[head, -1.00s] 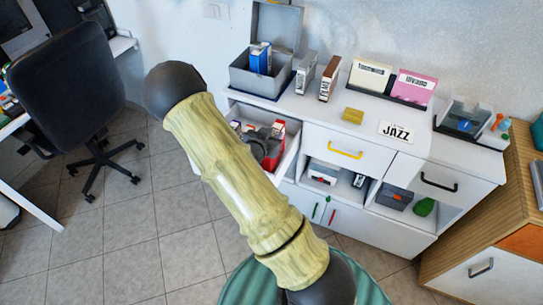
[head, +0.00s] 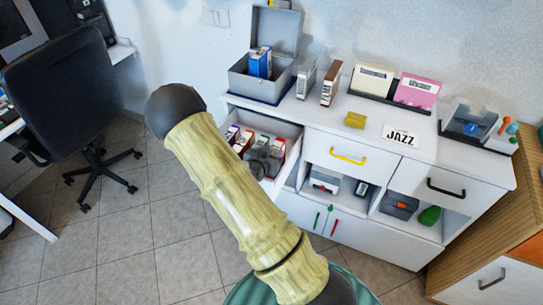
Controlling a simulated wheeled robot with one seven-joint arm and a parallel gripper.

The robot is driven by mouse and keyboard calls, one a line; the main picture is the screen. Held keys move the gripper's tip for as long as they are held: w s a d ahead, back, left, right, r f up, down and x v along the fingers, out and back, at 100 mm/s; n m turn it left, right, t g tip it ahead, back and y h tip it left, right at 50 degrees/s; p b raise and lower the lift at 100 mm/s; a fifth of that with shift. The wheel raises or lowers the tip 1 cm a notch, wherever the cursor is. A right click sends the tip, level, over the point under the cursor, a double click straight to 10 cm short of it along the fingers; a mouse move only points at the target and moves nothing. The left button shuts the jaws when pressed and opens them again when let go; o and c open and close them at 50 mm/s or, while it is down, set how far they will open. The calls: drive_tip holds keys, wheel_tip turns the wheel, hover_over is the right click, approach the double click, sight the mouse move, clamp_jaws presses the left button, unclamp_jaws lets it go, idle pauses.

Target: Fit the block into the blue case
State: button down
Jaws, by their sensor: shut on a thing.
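A small yellow block (head: 355,120) lies on top of the white cabinet, left of the JAZZ card. A blue and white case (head: 260,62) stands upright in the open grey box (head: 245,84) at the cabinet's left end. Another small blue thing (head: 470,128) is in the clear-sided tray at the right end; I cannot tell what it is. My arm's thick bamboo-like link crosses the middle of the view. It hides part of the cabinet front and floor. I cannot make out my gripper or anything it holds.
A drawer (head: 297,135) stands open, with red and white cases and rounded grey things inside. Upright cases (head: 330,82) and yellow and pink card holders stand along the cabinet back. A JAZZ card (head: 401,136) lies in front. A dark chair (head: 60,85) is left; the tiled floor between is clear.

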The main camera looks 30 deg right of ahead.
drive_tip(key=shift+r, duration=0.1)
drive_tip(key=c, duration=1.3)
unclamp_jaws()
drive_tip(key=shift+a, duration=0.1)
drive_tip(key=shift+c, duration=0.2)
drive_tip(key=v, duration=1.1)
drive_tip(key=shift+s+a+r, duration=0.1)
drive_tip(key=shift+s+a, duration=0.05)
drive_tip(key=shift+s, duration=0.15)
drive_tip(key=shift+a, duration=0.2)
